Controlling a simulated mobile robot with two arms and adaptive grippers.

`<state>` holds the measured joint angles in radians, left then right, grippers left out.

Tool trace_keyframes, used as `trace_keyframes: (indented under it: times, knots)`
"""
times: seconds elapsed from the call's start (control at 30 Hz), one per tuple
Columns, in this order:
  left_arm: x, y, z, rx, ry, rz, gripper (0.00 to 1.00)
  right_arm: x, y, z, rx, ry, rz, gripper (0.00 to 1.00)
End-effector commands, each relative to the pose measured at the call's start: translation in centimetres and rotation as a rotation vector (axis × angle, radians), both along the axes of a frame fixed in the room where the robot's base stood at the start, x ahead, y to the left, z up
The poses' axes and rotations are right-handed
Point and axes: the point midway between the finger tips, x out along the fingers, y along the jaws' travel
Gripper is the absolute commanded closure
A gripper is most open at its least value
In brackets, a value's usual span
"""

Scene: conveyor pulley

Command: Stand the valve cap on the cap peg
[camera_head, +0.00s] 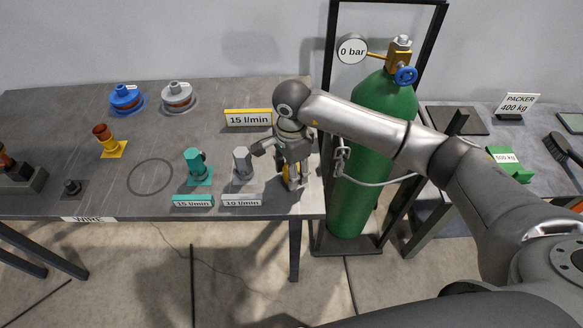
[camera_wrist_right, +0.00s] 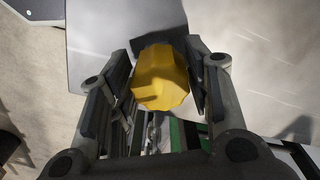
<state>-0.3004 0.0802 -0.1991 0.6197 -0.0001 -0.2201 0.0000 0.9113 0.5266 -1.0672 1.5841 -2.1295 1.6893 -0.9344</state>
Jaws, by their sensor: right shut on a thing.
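The yellow valve cap (camera_wrist_right: 160,78) is a many-sided piece. It is between the two fingers of my right gripper (camera_wrist_right: 163,65), which is shut on it. In the head view my right gripper (camera_head: 290,172) points down near the table's right end, and the arm hides most of the cap. A small dark peg on a square base (camera_head: 72,188) stands upright at the table's front left with nothing on it. It may be the cap peg, but I cannot tell for certain. My left gripper is not in view.
A grey fitting (camera_head: 242,163) and a teal fitting (camera_head: 195,165) stand left of my right gripper. The green cylinder (camera_head: 378,130) in its black frame stands close on the right. An orange fitting (camera_head: 107,140) and two spools (camera_head: 126,97) (camera_head: 178,96) are farther left.

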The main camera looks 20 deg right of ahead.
Motion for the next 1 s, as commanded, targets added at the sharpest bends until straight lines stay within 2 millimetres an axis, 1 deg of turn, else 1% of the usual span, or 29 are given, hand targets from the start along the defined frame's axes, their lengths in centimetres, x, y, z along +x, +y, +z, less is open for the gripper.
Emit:
trace_keyframes:
  times: [0.27, 0.47, 0.5, 0.6, 0.67, 0.7, 1.0]
  knots:
    - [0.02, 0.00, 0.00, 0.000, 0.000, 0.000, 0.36, 0.01, 0.01, -0.04, 0.000, 0.000, 0.000, 0.97]
    - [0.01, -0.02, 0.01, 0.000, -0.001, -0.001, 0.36, -0.01, 0.01, -0.43, 0.000, 0.001, 0.000, 0.97]
    - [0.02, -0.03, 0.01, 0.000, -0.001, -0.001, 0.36, 0.00, 0.01, -0.44, 0.000, 0.000, 0.000, 0.53]
    - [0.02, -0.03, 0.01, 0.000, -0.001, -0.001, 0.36, 0.00, 0.01, -0.42, 0.000, 0.000, 0.000, 0.40]
    - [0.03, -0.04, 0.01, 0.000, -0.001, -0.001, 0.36, 0.00, 0.01, -0.42, 0.000, 0.000, 0.000, 0.32]
    - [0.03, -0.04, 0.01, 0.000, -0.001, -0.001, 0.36, 0.00, 0.01, -0.41, 0.000, 0.000, 0.000, 0.30]
    - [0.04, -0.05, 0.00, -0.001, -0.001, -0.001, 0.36, 0.00, 0.01, -0.39, 0.000, 0.000, 0.001, 0.30]
